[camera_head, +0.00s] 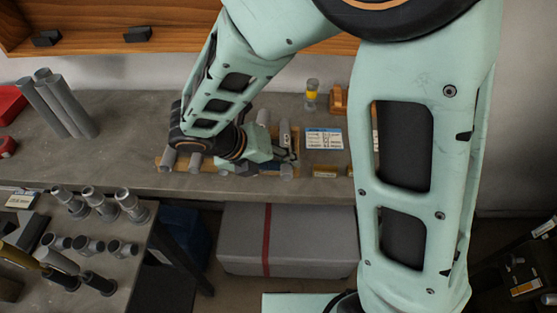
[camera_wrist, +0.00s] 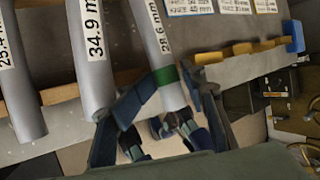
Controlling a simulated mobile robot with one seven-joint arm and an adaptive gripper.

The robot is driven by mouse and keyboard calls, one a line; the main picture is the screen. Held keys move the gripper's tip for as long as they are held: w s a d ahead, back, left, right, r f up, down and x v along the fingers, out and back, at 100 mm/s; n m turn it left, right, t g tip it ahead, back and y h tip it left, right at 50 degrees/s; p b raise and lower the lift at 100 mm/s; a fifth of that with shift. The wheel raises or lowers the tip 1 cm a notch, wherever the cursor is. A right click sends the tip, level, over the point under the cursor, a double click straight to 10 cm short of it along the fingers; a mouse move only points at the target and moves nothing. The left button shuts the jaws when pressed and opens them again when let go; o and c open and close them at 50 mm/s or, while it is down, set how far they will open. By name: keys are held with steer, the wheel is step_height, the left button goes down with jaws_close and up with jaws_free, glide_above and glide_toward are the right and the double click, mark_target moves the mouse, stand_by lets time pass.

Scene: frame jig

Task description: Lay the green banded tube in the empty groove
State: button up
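The green banded tube (camera_wrist: 150,35) is grey, labelled 28.6 mm, with its green band (camera_wrist: 167,75) near the close end. My gripper (camera_wrist: 172,83) has its fingertips on both sides of the tube at the band and appears shut on it. The tube lies lengthwise beside two other labelled tubes in the wrist view. In the head view my gripper (camera_head: 285,160) is low over the right part of the wooden jig (camera_head: 296,145). The arm and gripper cover much of the jig there. The empty groove cannot be made out, nor whether the tube rests in one.
The 34.9 mm tube (camera_wrist: 90,60) and another tube (camera_wrist: 18,85) lie left of the banded one. White label cards (camera_head: 323,138) and a yellow-topped bottle (camera_head: 311,94) stand nearby. Loose grey tubes (camera_head: 65,105) lean at left. The counter between is clear.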

steer(key=shift+a+r, duration=0.15)
steer(key=shift+w+r+p, duration=0.1)
steer(key=shift+r+p, duration=0.45)
steer(key=shift+p, duration=0.05)
step_height(320, 180, up, 8)
steer(key=p, duration=0.8)
